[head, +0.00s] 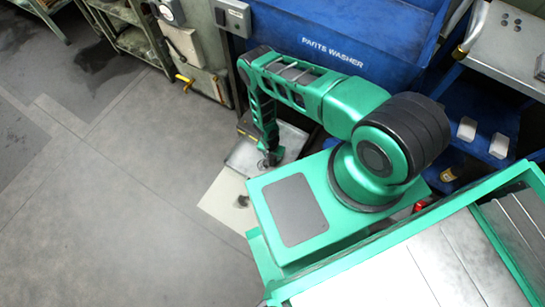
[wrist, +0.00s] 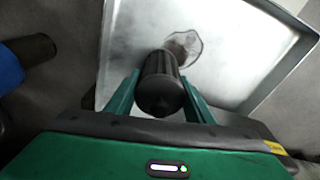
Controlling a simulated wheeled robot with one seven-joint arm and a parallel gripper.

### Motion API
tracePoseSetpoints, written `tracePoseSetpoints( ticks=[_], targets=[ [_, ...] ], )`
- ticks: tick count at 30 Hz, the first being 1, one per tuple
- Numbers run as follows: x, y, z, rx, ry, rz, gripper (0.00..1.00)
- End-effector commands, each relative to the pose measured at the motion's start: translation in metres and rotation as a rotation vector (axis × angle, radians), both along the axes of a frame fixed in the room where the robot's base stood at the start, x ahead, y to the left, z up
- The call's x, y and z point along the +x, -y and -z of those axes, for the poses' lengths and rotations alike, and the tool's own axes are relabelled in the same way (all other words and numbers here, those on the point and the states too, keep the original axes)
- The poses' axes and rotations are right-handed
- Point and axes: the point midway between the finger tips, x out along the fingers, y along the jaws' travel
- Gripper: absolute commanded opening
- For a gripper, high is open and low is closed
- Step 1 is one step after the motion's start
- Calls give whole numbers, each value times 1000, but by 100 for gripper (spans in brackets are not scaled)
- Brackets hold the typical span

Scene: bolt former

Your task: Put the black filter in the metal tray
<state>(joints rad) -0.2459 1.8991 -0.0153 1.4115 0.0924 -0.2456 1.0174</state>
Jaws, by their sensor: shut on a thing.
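The black filter (wrist: 160,82) is a dark ribbed cylinder, held between the two green fingers of my gripper (wrist: 160,95) in the wrist view. My gripper is shut on it. The metal tray (wrist: 125,40) lies beyond the filter, a shallow grey pan with raised walls and a dark stained patch near its middle. The filter overlaps the tray in this view; I cannot tell whether it touches the tray floor. In the head view my gripper (head: 270,157) points down over the tray (head: 246,158), and the filter is too small to make out.
A blue parts washer (head: 330,50) stands behind my arm. A pale sheet (head: 228,203) lies on the floor by the tray. A grey machine with a yellow handle (head: 188,82) stands at the back. The floor (head: 110,210) at left is clear.

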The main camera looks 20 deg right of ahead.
Motion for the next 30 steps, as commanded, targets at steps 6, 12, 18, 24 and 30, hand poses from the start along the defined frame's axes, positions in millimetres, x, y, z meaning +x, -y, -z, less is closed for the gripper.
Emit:
tracePoseSetpoints(
  ticks=[6, 12, 18, 24, 30],
  targets=[
    [0, 0, 7, -1, 1, -1, 19],
    [0, 0, 8, 0, 0, 0, 19],
    [0, 0, 9, 0, 0, 1, 66],
    [0, 1, 9, -1, 1, 1, 66],
    [1, 0, -2, 0, 2, 2, 66]
  ],
)
